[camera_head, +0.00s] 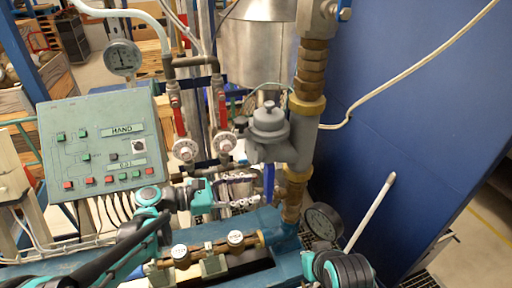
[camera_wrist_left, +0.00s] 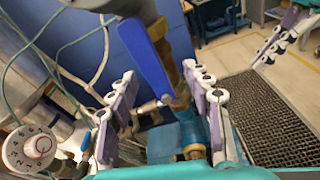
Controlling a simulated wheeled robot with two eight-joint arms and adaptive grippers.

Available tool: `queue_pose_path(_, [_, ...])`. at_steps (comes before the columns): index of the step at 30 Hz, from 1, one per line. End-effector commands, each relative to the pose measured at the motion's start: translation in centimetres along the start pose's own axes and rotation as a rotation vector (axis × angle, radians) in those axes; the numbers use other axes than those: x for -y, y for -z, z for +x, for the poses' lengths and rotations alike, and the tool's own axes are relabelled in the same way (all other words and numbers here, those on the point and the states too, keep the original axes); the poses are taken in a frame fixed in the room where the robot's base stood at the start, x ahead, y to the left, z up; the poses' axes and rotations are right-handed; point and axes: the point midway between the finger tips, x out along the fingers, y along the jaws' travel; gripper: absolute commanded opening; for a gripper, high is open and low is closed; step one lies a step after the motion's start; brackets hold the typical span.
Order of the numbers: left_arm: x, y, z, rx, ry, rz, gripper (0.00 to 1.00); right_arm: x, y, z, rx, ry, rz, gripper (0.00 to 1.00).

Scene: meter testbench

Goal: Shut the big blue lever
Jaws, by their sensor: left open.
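The big blue lever (camera_head: 268,182) hangs straight down below the grey valve body (camera_head: 270,128) on the vertical brass and grey pipe. In the left wrist view the blue lever (camera_wrist_left: 142,62) is large and slants across the upper middle. My left gripper (camera_head: 240,190) is just left of the lever in the head view. In the wrist view its two purple and white fingers (camera_wrist_left: 162,85) are spread, with the lever showing between and beyond them. I cannot tell whether they touch it. Part of what looks like my right gripper (camera_wrist_left: 287,35) shows at the upper right of the wrist view.
A green control panel (camera_head: 105,148) stands at the left. Two white dials (camera_head: 185,150) on red-handled pipes are behind the gripper. A pressure gauge (camera_head: 322,222) sits right of the lever's pipe. A blue wall (camera_head: 400,110) closes the right side.

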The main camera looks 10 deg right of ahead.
Motion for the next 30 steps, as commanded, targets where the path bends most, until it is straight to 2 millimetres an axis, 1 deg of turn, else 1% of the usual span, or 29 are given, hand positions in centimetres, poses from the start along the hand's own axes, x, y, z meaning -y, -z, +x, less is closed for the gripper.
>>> queue_pose_path(1, [-0.9,-1.4,0.0,0.054,0.007,-0.062,0.50,0.0,0.6,-0.9,0.000,0.000,0.000,0.00])
queue_pose_path(3, [-1.5,-2.2,0.0,0.113,0.019,-0.129,0.50,0.0,0.8,-1.2,0.000,0.000,0.000,0.00])
queue_pose_path(6, [-1.9,-2.8,0.1,0.156,0.029,-0.178,0.50,0.0,0.9,-1.3,0.000,0.000,0.000,0.00])
queue_pose_path(8, [-1.8,-2.9,0.5,0.163,0.033,-0.187,0.50,0.0,0.9,-1.3,0.000,0.000,0.000,0.00])
queue_pose_path(10, [-1.8,-3.0,1.3,0.164,0.034,-0.189,0.50,0.0,0.9,-1.3,0.000,0.000,0.000,0.00])
queue_pose_path(18, [-1.7,-3.7,5.7,0.162,0.034,-0.186,0.50,0.0,0.9,-1.4,0.000,0.000,0.000,0.00])
queue_pose_path(21, [-1.7,-3.9,6.8,0.162,0.033,-0.186,0.50,0.0,1.0,-1.4,0.000,0.000,0.000,0.00])
queue_pose_path(25, [-1.7,-4.0,7.5,0.161,0.031,-0.185,0.50,0.0,1.0,-1.4,0.000,0.000,0.000,0.00])
queue_pose_path(30, [-1.8,-4.1,7.7,0.161,0.030,-0.185,0.50,0.0,1.0,-1.4,0.000,0.000,0.000,0.00])
